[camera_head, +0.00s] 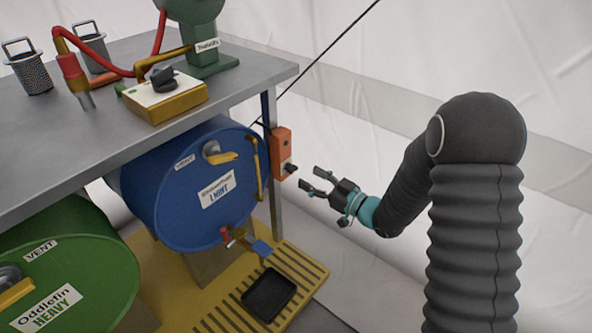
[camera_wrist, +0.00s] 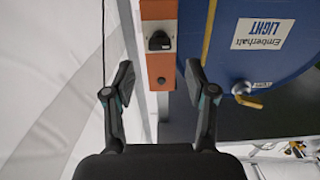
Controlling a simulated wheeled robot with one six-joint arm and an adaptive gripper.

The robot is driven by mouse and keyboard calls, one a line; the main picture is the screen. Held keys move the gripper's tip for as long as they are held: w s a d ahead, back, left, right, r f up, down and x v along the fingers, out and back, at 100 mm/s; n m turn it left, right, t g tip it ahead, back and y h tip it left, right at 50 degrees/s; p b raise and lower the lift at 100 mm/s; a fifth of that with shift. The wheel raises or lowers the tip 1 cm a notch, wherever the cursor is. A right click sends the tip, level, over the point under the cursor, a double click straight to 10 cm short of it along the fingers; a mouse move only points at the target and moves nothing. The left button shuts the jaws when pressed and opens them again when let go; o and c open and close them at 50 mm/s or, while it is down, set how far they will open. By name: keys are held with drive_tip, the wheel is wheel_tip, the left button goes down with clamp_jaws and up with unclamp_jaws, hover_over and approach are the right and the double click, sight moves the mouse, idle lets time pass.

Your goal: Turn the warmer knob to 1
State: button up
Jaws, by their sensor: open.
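An orange box (camera_head: 281,146) is fixed to the table's right front leg, and a black knob (camera_head: 290,168) sticks out of its lower part. In the wrist view the orange box (camera_wrist: 161,66) hangs between my fingers, with the black knob (camera_wrist: 159,42) on a pale plate beyond the fingertips. Any scale marks are too small to read. My gripper (camera_head: 314,181) is open and empty, just right of the box and apart from the knob. In the wrist view its two fingers (camera_wrist: 160,82) are spread wide. A second black knob (camera_head: 164,77) sits on a yellow box (camera_head: 172,101) on the tabletop.
A blue drum (camera_head: 192,210) with a tap lies left of the orange box, under the grey table (camera_head: 115,62). A green drum (camera_head: 85,255) is at lower left. A black tray (camera_head: 269,293) lies on the yellow slatted platform.

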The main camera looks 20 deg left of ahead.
sight(295, 169)
drive_tip(key=shift+x, duration=3.05)
clamp_jaws()
